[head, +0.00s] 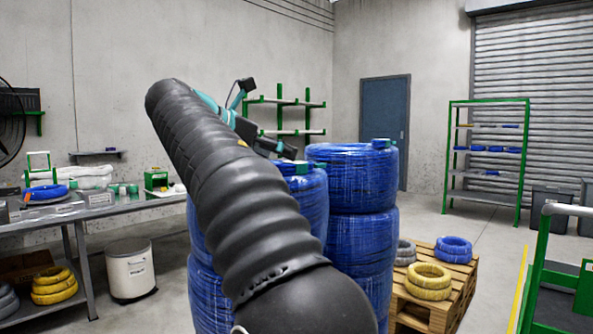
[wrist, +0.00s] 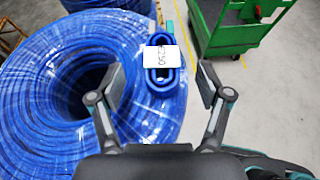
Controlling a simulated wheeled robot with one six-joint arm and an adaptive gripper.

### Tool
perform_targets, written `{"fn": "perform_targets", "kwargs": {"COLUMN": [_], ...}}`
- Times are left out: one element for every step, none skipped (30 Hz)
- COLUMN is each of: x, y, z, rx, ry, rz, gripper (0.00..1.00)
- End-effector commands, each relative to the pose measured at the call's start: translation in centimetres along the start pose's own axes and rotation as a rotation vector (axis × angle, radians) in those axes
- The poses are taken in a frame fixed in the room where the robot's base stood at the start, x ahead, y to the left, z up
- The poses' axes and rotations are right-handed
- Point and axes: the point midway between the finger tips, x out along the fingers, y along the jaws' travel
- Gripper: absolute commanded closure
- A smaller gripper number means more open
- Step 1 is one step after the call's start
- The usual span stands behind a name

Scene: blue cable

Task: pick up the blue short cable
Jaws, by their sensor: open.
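The blue short cable (wrist: 164,78) is a small oblong coil with a white printed label. In the wrist view it lies on top of a large blue cable coil (wrist: 45,68), right of that coil's dark hole. My gripper (wrist: 162,80) is open, with one finger on each side of the short cable in the picture. I see no contact, and the height gap is hard to judge. In the head view my gripper (head: 278,147) is above the blue coil stack (head: 313,195), partly behind my dark arm. I cannot make out the short cable clearly there.
A taller blue coil stack (head: 352,180) stands close on the right. A wooden pallet (head: 440,290) with smaller coils is beyond it. A workbench (head: 110,208) and white bin (head: 130,270) are left. A green cart (wrist: 236,28) stands on open floor.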

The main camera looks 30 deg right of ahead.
Motion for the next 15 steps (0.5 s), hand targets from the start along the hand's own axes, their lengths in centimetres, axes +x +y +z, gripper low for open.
{"fn": "perform_targets", "kwargs": {"x": [0.5,0.7,0.8,0.9,1.0,1.2,1.4,1.6,2.1,2.4,2.8,3.4,3.8,4.3,4.9], "y": [-0.1,-0.1,-0.1,-0.1,-0.1,-0.1,-0.1,-0.1,-0.2,-0.2,-0.3,-0.3,-0.3,-0.3,-0.3], "z": [-0.1,0.0,0.0,0.0,0.0,-0.1,-0.1,-0.1,-0.2,-0.3,-0.4,-0.5,-0.6,-0.7,-0.6], "rx": [0.001,0.001,0.001,0.001,0.001,0.001,0.001,0.001,0.002,0.002,0.002,0.002,0.002,0.003,0.003], "ry": [0.0,0.001,0.001,0.001,0.0,0.0,0.0,0.0,0.0,0.0,0.0,0.0,0.0,0.0,0.001], "rz": [-0.002,-0.002,-0.003,-0.002,-0.003,-0.003,-0.003,-0.003,-0.004,-0.005,-0.006,-0.005,-0.005,-0.006,-0.006], "gripper": [0.23,0.23,0.23,0.23,0.23,0.23,0.23,0.23,0.23,0.23,0.23,0.23,0.23,0.23,0.23]}}
